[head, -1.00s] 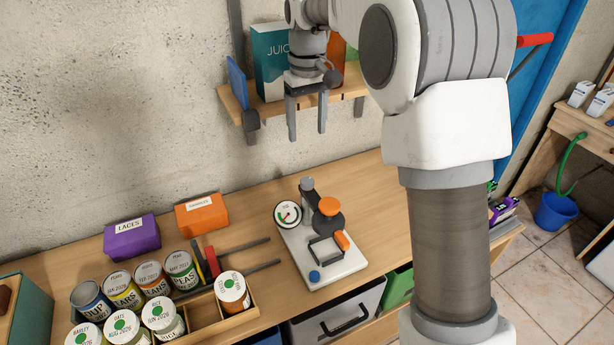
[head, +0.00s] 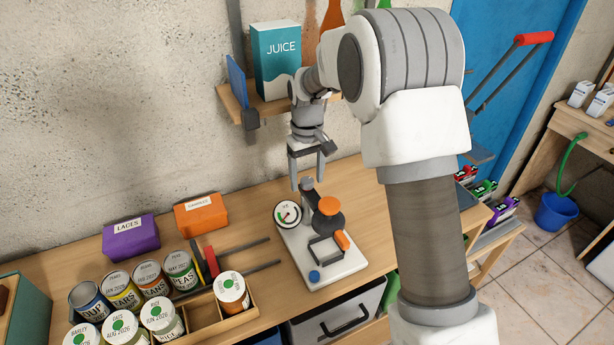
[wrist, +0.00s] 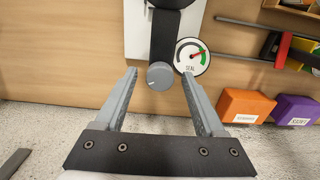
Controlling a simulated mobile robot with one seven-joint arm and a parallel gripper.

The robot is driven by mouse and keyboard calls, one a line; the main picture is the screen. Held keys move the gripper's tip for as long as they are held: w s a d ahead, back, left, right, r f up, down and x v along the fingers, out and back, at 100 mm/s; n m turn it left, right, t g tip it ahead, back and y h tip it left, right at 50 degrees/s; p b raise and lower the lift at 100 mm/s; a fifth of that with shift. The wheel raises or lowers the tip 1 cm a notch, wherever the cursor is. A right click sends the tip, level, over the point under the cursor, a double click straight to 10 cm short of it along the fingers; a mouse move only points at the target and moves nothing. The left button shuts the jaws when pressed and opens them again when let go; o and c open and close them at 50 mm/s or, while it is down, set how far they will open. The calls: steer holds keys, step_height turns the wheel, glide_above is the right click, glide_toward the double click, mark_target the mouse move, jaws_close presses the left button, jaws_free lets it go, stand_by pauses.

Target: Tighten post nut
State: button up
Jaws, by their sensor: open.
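The post nut is a round grey knob (head: 307,185) on top of the post at the back of a white-based device (head: 340,268). In the wrist view the nut (wrist: 160,75) shows between my fingertips, with a small light mark on its face. My gripper (head: 308,181) is open and empty, pointing down just above the nut; it also shows in the wrist view (wrist: 158,72). One finger is on each side of the nut in that view, with gaps. I cannot tell whether the tips are level with it. A gauge marked SEAL (wrist: 192,56) is beside the post.
An orange knob (head: 329,206) on a dark body stands in front of the post. A shelf with a juice carton (head: 276,60) is behind my wrist. Orange (head: 201,214) and purple (head: 131,237) boxes and several cans stand to the left. The bench right of the device is clear.

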jaws_close()
steer(key=shift+m, duration=0.3)
steer(key=m, duration=0.5)
steer(key=shift+p, duration=0.3)
steer(key=m, duration=0.5)
steer(key=shift+r+m+p, duration=0.1)
steer(key=shift+m+p, duration=0.3)
steer(key=m+p, duration=0.1)
steer(key=m, duration=0.5)
steer(key=shift+p, duration=0.3)
steer(key=m+p, duration=0.1)
steer(key=m, duration=0.4)
steer(key=shift+m+p, duration=0.35)
steer(key=shift+m, duration=0.05)
